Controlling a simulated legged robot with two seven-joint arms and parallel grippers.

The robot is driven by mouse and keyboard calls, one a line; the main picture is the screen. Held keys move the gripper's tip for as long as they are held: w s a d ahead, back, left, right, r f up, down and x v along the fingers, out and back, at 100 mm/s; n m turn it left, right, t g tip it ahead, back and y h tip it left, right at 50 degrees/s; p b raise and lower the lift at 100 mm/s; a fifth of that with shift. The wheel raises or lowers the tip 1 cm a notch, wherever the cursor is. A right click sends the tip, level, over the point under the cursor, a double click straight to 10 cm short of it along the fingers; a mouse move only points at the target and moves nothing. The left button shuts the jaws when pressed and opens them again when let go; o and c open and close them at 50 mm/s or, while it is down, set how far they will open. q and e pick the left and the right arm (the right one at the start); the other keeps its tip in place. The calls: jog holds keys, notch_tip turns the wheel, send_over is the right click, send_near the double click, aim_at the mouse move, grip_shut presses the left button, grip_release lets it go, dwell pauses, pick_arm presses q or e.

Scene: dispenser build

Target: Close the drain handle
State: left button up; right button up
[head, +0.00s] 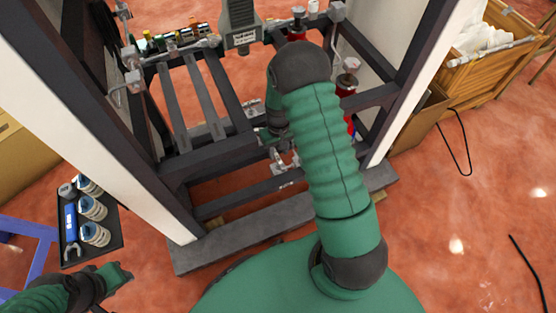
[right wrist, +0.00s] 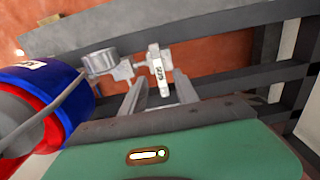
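The drain handle (right wrist: 158,68) is a small light metal lever with a white label, on a grey pipe fitting (right wrist: 102,62) in the right wrist view. My right gripper (right wrist: 159,84) is open, with its two grey fingers spread and pointing at the handle. The handle's near end appears between the fingertips; I cannot tell whether they touch it. In the head view the metal valve parts (head: 284,160) show low inside the dark frame, partly hidden by my right arm. My left gripper (head: 117,276) is at lower left, away from the frame; its finger gap is unclear.
A dark metal frame (head: 215,165) with white side panels surrounds the valve. A blue and red cylinder (right wrist: 45,95) with a hose is close to the right gripper's left. A black tray (head: 78,250) holds several canisters. Open floor (head: 470,220) lies at right.

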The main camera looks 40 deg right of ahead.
notch_tip(320, 180, down, 4)
jog(key=shift+r+b, duration=0.25)
jog(key=shift+b, duration=0.2)
grip_shut()
